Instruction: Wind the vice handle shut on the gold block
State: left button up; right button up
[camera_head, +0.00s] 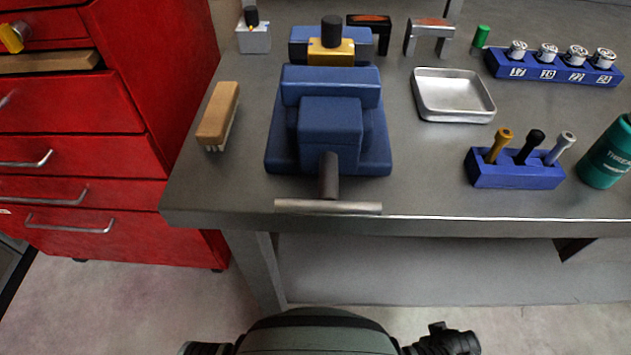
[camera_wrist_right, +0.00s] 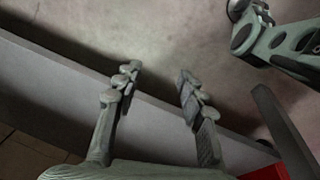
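The blue vice (camera_head: 330,130) stands near the front edge of the grey bench. Its handle (camera_head: 300,206) is a pale grey bar lying level, left to right, on a dark screw at the front edge. The gold block (camera_head: 345,47), with a black knob on top, sits between the rear jaw and the front jaw; I cannot tell whether the front jaw touches it. My right gripper (camera_wrist_right: 158,85) is open and empty in the wrist view, away from the vice, with floor and a grey panel beyond it. My left gripper is not in view.
A wooden brush (camera_head: 219,112) lies left of the vice. A metal tray (camera_head: 420,100), a blue holder with three tools (camera_head: 510,173) and a teal bottle (camera_head: 610,155) stand to the right. A red drawer cabinet (camera_head: 85,100) stands left of the bench. The floor before it is clear.

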aim_at(329, 202)
jog(key=k, duration=1.5)
